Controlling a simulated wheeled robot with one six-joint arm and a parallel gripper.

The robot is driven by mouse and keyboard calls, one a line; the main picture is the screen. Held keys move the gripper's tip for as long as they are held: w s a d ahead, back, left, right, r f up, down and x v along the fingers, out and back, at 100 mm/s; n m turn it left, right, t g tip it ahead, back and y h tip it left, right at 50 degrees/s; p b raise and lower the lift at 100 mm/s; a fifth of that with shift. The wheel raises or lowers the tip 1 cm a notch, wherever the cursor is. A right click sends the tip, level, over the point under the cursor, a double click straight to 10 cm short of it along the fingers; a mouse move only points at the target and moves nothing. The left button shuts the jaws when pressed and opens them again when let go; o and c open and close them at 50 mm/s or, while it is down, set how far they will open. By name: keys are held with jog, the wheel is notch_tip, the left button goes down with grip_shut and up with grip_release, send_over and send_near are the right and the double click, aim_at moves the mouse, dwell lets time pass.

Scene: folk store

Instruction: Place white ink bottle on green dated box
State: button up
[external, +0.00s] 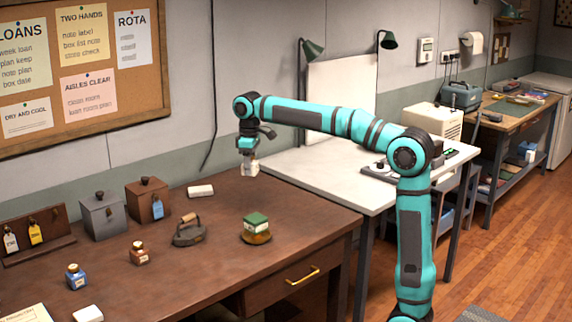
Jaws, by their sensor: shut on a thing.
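My gripper (249,159) is shut on a small white thing, which looks like the white ink bottle (251,169). It is held in the air above the back right part of the brown desk. A small box with a green top (256,219), which looks like the green dated box, sits on a round amber base near the desk's right side. It is below my gripper and nearer the camera. Any date on the box is too small to read, and the bottle is partly hidden by the fingers.
A dark iron (189,231) stands just left of the green box. A white block (200,190) lies behind it. Brown (138,256) and blue (76,277) ink bottles stand at the front left.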

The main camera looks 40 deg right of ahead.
jog(key=n, duration=0.2)
send_over(255, 217)
jog(key=shift+s+f, duration=0.15)
jog(key=shift+f, duration=4.9)
jog(key=shift+f, duration=0.1)
jog(key=o, duration=1)
notch_tip(255, 217, up, 12)
jog(key=shift+r, duration=0.15)
jog(key=shift+d, duration=0.1)
